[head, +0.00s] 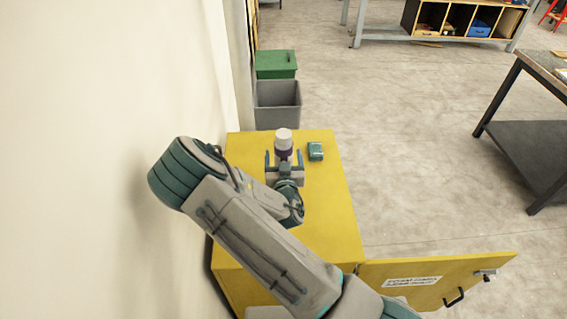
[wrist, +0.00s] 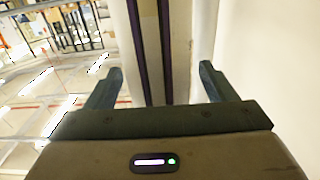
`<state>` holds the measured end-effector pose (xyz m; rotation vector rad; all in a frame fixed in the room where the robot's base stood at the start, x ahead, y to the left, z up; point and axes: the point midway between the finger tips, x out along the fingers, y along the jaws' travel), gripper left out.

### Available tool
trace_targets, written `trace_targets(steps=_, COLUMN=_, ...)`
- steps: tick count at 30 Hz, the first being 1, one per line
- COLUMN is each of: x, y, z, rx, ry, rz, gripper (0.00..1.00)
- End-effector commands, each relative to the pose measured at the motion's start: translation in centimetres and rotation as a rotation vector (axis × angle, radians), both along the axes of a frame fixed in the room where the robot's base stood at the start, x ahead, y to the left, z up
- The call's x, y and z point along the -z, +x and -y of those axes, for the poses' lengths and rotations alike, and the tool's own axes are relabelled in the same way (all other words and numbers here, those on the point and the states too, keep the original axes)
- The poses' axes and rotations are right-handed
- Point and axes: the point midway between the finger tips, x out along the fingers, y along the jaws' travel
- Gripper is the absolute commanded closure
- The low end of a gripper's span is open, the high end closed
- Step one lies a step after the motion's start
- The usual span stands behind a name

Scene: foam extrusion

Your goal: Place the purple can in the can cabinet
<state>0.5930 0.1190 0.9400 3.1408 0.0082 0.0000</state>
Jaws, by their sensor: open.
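The purple can (head: 283,137) stands upright on top of the yellow can cabinet (head: 325,205), near its far edge; its upper part looks white with a dark purple band below. My gripper (head: 284,158) is open, level with the can's lower part, with a finger on each side. The cabinet's door (head: 430,282) hangs open to the right; the inside is hidden from the head view.
A small teal box (head: 315,151) lies on the cabinet top just right of the can. A grey bin (head: 278,102) and a green bin (head: 275,65) stand behind. A wall (head: 110,80) runs close on the left. The floor to the right is clear up to a dark workbench (head: 540,140).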

Motion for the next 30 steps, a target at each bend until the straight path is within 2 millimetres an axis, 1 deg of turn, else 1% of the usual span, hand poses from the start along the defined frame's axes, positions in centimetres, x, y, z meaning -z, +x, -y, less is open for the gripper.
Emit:
trace_targets(steps=1, x=-0.2, y=0.7, z=0.0, rx=0.0, ry=-0.001, rz=0.001, gripper=0.23)
trace_targets(steps=4, x=-0.1, y=1.6, z=0.0, rx=0.001, ry=0.001, rz=0.0, gripper=0.23)
trace_targets(steps=7, x=0.0, y=1.9, z=0.0, rx=0.001, ry=0.001, rz=0.0, gripper=0.23)
trace_targets(steps=12, x=0.0, y=1.9, z=0.1, rx=0.002, ry=0.001, rz=0.0, gripper=0.23)
trace_targets(steps=13, x=0.0, y=1.9, z=0.1, rx=0.002, ry=0.001, rz=0.0, gripper=0.25)
trace_targets(steps=14, x=0.0, y=1.9, z=0.1, rx=0.002, ry=0.001, rz=0.0, gripper=0.34)
trace_targets(steps=15, x=0.0, y=1.9, z=0.1, rx=0.002, ry=0.001, rz=0.0, gripper=0.45)
trace_targets(steps=17, x=0.0, y=1.9, z=0.1, rx=0.002, ry=0.001, rz=0.0, gripper=0.61)
trace_targets(steps=18, x=0.0, y=1.9, z=0.1, rx=0.002, ry=0.001, rz=0.0, gripper=0.73)
trace_targets(steps=20, x=0.0, y=1.9, z=0.1, rx=0.001, ry=0.001, rz=0.0, gripper=0.89)
trace_targets(steps=21, x=-0.1, y=1.9, z=0.1, rx=0.002, ry=0.002, rz=0.003, gripper=0.95)
trace_targets(steps=30, x=-0.3, y=2.0, z=0.0, rx=0.002, ry=0.002, rz=0.003, gripper=0.95)
